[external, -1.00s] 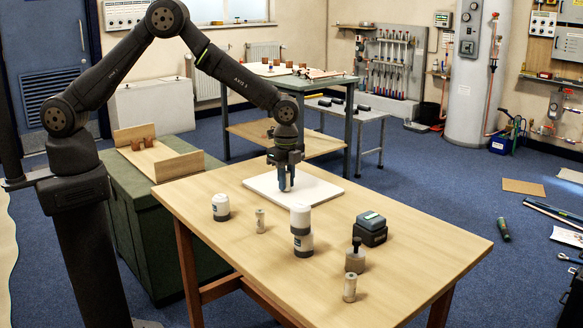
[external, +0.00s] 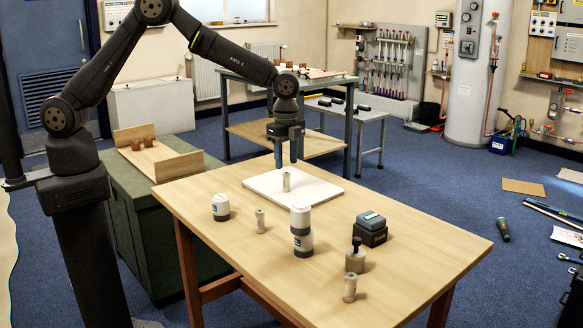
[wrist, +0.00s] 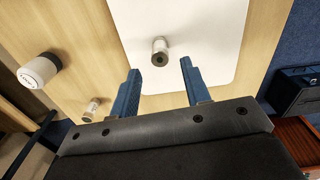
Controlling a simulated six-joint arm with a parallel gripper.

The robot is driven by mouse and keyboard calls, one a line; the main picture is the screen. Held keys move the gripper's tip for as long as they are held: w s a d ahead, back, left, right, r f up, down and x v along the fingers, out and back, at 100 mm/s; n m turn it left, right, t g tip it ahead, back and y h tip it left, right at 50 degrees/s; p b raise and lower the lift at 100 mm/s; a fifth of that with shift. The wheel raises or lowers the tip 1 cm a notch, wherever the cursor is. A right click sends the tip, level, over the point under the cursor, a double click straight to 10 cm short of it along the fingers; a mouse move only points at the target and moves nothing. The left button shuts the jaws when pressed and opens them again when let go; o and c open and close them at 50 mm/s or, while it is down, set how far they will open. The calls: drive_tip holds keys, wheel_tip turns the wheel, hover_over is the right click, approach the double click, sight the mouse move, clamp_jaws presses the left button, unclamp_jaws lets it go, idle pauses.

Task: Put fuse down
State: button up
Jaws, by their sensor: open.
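A small pale cylindrical fuse (external: 287,180) stands upright on the white board (external: 322,188) on the wooden table. In the wrist view the same fuse (wrist: 160,51) shows its dark end, with the white board (wrist: 215,50) around it. My gripper (external: 288,164) is just above the fuse, with its blue fingers apart and empty. In the wrist view my gripper (wrist: 158,77) is open, and the fuse appears beyond the gap between the fingertips, clear of both. Two similar fuses stand on the bare table, one at the left (external: 260,221) and one near the front (external: 350,288).
On the table (external: 215,265) stand a white jar (external: 220,207), a taller white-and-grey container (external: 301,230), a dark box with a blue-grey top (external: 370,229) and a beige bottle with a black top (external: 355,256). The table's right part is clear.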

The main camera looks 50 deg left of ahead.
sight(286, 172)
wheel_tip(286, 172, up, 5)
drive_tip(key=shift+r, duration=0.1)
idle(0.4)
drive_tip(key=shift+f, duration=4.25)
